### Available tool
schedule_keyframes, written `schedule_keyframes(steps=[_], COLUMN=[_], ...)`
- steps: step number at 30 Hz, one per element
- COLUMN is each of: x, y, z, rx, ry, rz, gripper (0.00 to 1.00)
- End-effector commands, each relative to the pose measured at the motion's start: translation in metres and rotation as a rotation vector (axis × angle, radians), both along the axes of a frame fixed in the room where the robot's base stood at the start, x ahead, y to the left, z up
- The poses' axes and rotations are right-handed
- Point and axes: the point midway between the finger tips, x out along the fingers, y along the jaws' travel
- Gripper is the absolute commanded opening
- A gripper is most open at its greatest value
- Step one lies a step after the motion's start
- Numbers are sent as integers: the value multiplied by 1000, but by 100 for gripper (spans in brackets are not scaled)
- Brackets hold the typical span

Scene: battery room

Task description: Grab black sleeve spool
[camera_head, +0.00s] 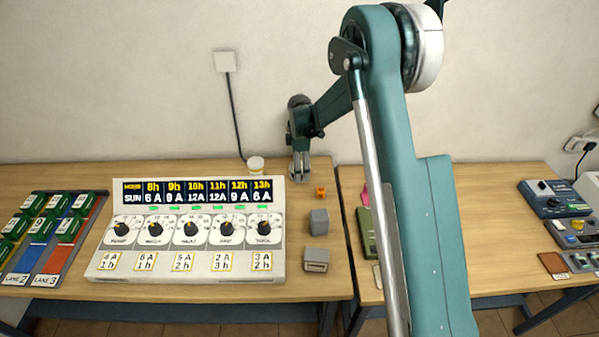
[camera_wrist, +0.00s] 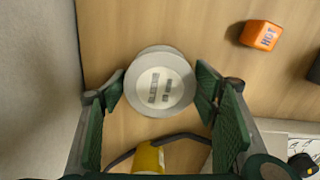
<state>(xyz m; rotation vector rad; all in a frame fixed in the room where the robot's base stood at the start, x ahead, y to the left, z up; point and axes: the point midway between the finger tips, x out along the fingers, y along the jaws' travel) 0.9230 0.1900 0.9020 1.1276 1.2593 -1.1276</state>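A round pale grey spool (camera_wrist: 160,82) with a white label stands on the wooden table in the wrist view. Dark lettering on its top is blurred; no black part of it shows. My gripper (camera_wrist: 160,92) has its green-padded fingers apart on either side of the spool. The fingertips look close to its sides, and I cannot tell whether they touch it. In the head view my gripper (camera_head: 299,173) points down at the back of the table, right of the dial panel. It mostly hides the spool there.
The dial panel (camera_head: 188,238) stands left of my gripper. An orange block (camera_head: 320,193) and grey blocks (camera_head: 319,222) lie in front. The wall (camera_wrist: 38,80) is close behind the spool.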

Motion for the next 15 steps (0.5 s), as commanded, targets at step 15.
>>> schedule_keyframes(steps=[15], x=[0], y=[0], z=[3], rx=[0], ry=[0], rz=[0], gripper=[39])
